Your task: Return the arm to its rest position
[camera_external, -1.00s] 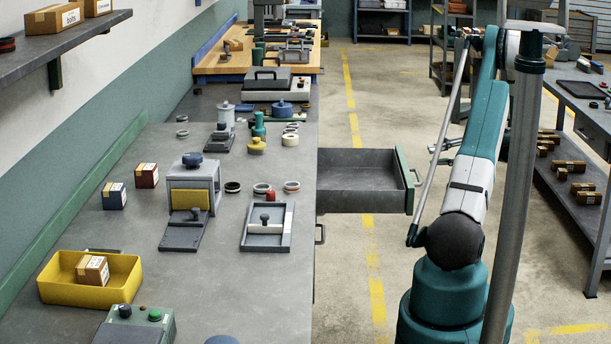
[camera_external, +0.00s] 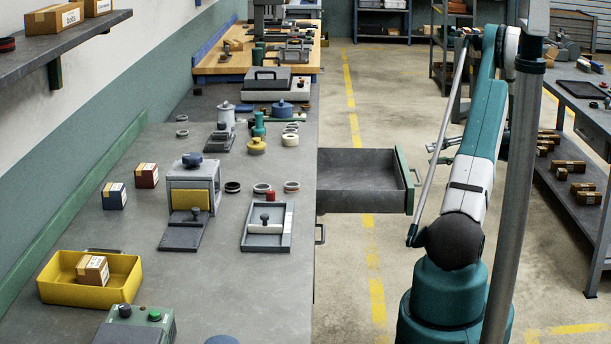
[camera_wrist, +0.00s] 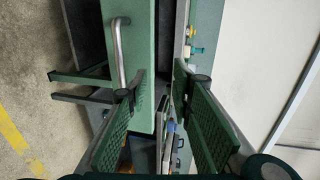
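My arm (camera_external: 483,130) stands folded upright to the right of the workbench, its upper link rising from the teal base. My gripper (camera_wrist: 160,82) shows in the wrist view with its two green padded fingers spread apart and nothing between them. In the external view its end is small and partly hidden behind the arm, over the floor to the right of the open drawer (camera_external: 360,180). In the wrist view a green drawer front with a metal handle (camera_wrist: 119,55) lies beyond the left finger, apparently without contact.
The grey workbench (camera_external: 265,325) carries a grinder-like fixture (camera_external: 194,183), a grey tray (camera_external: 267,227), several rings and a yellow bin (camera_external: 90,290). The open drawer juts towards my arm. A grey post (camera_external: 515,190) stands close at right.

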